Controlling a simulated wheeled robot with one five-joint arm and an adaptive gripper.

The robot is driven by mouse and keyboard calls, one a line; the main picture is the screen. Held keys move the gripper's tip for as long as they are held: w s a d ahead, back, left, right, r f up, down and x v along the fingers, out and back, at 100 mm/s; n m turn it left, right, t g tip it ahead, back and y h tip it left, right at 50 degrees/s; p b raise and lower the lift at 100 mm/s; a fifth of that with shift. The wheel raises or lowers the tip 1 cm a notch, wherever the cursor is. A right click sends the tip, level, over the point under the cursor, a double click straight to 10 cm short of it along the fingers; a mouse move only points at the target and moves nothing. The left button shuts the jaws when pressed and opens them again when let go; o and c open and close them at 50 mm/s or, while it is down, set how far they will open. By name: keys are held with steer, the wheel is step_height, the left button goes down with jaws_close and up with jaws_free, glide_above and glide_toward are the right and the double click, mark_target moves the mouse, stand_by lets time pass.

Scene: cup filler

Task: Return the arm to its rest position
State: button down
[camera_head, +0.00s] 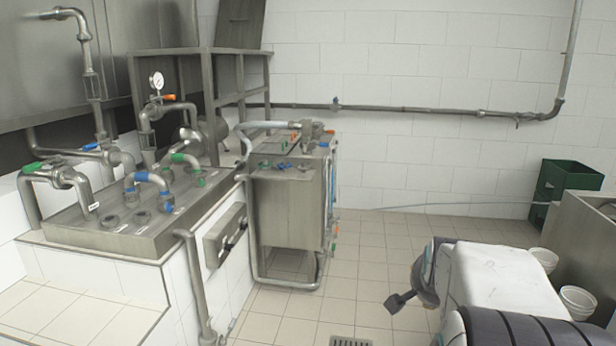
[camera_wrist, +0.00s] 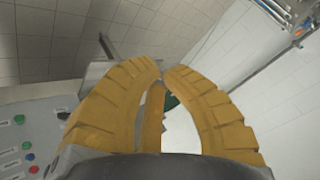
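My gripper (camera_wrist: 161,76) shows in the wrist view as two ribbed yellow fingers. Their tips meet or nearly meet, and nothing is held between them. A narrow yellow strip shows in the gap behind the tips. In the head view, white and black parts of my own arm fill the lower right. I cannot make out the yellow fingers there.
Piped filling equipment (camera_head: 120,225) stands on a tiled plinth at left, beside a metal tank unit (camera_head: 285,210). Two white buckets (camera_head: 578,300) (camera_head: 545,257), a metal bin (camera_head: 585,235) and a green crate (camera_head: 568,182) are at right. A button panel (camera_wrist: 35,125) is at left in the wrist view. The middle floor is clear.

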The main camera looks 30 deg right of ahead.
steer(key=a+r+n+y+p, duration=0.2)
steer(key=a+r+n+p, duration=0.25)
steer(key=a, duration=0.55)
steer(key=s+a+r+n+g+y+p, duration=0.1)
steer(key=s+a+r+n+y+p, duration=0.1)
steer(key=s+a+n+p, duration=0.3)
steer(key=s+a+r+n+g+y+p, duration=0.1)
steer(key=s+a+r+n+p, duration=0.4)
steer(key=a, duration=0.8)
steer(key=shift+s+a+n+g+y+p, duration=0.2)
steer(key=shift+s+n+g+y+p, duration=0.2)
steer(key=shift+s+n+y+p, duration=0.35)
steer(key=shift+s, duration=0.1)
